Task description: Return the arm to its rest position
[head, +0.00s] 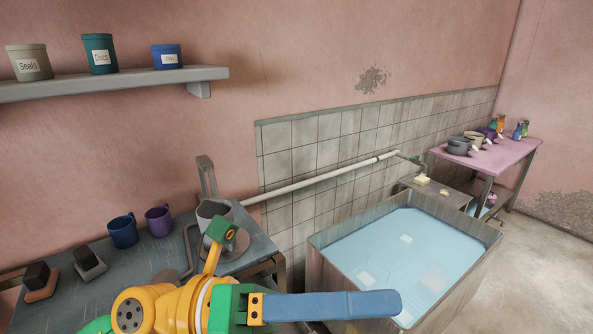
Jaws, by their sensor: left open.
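My left arm, yellow and green, comes in at the bottom left. Its gripper (245,268) is open at the front edge of the dark table, with a green-tipped part upright and a long blue part reaching right toward the basin. I see nothing held between the jaws. The upright part overlaps a grey cup (208,211) on a round base in the picture; I cannot tell whether they touch. My right gripper is not in view.
The dark table (120,285) holds a blue mug (123,232), a purple mug (158,221) and two dark blocks. A water-filled basin (335,268) stands right of it. A pipe (315,180) runs along the wall. A shelf (110,84) holds three canisters. A pink table (487,157) stands far right.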

